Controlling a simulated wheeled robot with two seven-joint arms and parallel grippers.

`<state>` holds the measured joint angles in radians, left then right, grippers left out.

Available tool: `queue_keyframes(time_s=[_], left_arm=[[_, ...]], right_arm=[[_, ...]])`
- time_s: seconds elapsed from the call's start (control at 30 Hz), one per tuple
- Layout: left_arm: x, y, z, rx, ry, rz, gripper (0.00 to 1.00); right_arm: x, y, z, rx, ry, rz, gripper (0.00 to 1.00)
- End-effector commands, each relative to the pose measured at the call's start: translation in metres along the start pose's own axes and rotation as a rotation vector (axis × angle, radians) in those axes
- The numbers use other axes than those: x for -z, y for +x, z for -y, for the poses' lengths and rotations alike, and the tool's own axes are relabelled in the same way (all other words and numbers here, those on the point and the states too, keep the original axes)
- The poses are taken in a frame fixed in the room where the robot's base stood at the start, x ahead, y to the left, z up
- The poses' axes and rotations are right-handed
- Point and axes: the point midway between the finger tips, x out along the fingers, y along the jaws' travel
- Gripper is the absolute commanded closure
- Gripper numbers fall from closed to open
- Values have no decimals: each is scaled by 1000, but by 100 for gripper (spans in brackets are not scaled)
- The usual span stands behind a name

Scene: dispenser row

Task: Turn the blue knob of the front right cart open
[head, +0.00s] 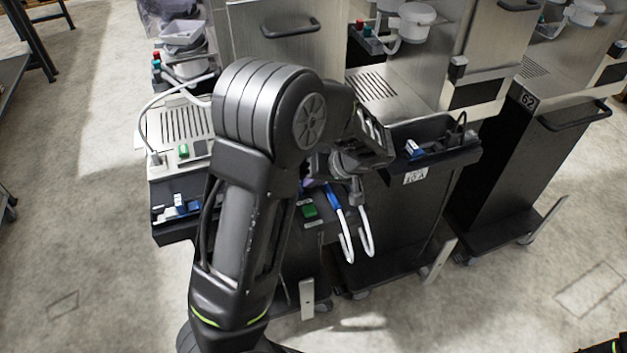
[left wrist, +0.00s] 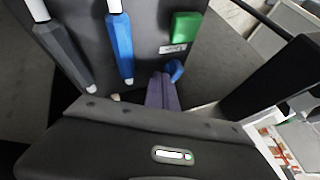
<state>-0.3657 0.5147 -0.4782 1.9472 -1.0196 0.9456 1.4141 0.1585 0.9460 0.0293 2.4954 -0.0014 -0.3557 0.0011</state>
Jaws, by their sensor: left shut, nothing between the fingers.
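The blue knob (left wrist: 176,70) shows in the left wrist view on a dark cart panel, below a green block (left wrist: 185,27) and a small label. My left gripper's purple fingers (left wrist: 162,92) are shut and empty, with their tips right beside the knob. They partly cover it, and I cannot tell whether they touch it. In the head view my left gripper (head: 310,180) is at the front of the cart (head: 290,264), mostly behind my own wrist. The knob is hidden there; the green block (head: 308,210) shows.
A blue handle (head: 333,195) and a dark handle (head: 356,190) with white curved tubes hang close to the right of my left gripper. The cart with a white label (head: 415,176) and the cart marked 62 (head: 528,99) stand farther right. Floor is open at left.

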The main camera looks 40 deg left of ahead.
Motion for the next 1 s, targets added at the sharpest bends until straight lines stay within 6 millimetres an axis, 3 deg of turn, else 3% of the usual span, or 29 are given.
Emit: queue_keyframes(time_s=[0.3, 0.7, 1.0], left_arm=[[5, 12, 5, 105, -190, 102, 100], [7, 11, 10, 113, -186, 102, 100], [-5, 7, 13, 114, -185, 106, 100]], right_arm=[[0, 33, -13, 0, 0, -2, 100], [0, 30, -12, 0, 0, -2, 100], [0, 33, -13, 0, 0, -2, 100]])
